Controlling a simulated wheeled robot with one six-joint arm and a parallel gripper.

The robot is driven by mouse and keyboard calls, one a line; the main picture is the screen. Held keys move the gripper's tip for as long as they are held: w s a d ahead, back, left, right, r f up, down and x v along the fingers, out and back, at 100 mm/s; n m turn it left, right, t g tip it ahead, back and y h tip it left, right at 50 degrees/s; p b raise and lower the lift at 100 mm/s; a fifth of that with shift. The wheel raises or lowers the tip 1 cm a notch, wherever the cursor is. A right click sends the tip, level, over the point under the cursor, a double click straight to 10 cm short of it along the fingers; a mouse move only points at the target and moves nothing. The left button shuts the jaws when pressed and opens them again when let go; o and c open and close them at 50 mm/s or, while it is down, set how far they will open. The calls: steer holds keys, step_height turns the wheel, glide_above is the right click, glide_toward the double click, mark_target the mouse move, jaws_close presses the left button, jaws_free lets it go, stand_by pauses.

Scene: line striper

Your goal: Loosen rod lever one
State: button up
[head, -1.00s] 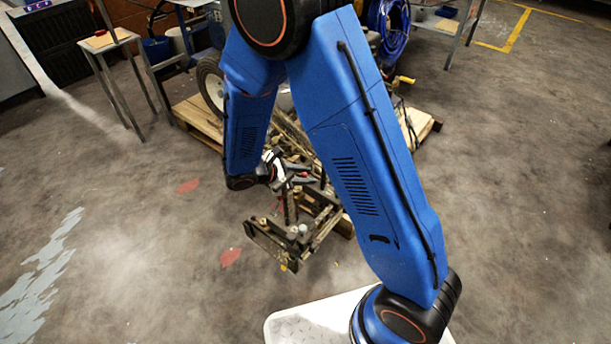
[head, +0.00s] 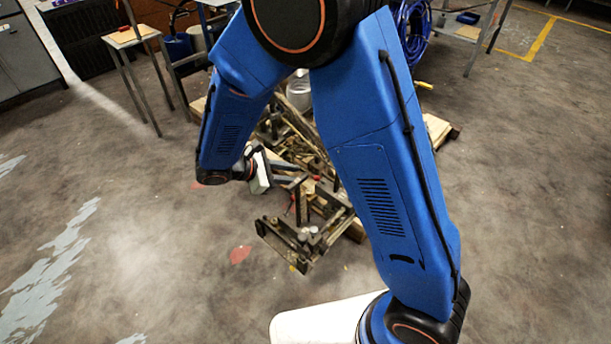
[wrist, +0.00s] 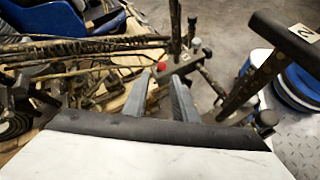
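The line striper (head: 300,235) stands on the floor in the head view, partly hidden behind my arm. My gripper (head: 293,173) is over its frame; in the wrist view the two grey fingers (wrist: 163,76) are apart with nothing held between them. Beyond the fingertips are a dark upright rod (wrist: 175,28) and small red-ended parts (wrist: 187,62). I cannot tell which part is rod lever one; I see no label 1.
A wooden pallet (head: 440,130) lies under the striper. A small table (head: 128,38) stands at the upper left, and a blue hose coil (head: 412,30) hangs at the back. Bare concrete floor (head: 130,240) is open at left and right.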

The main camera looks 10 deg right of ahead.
steer(key=v, duration=0.5)
steer(key=shift+s+a+r, duration=0.15)
steer(key=shift+a+r, duration=0.05)
steer(key=shift+a, duration=0.1)
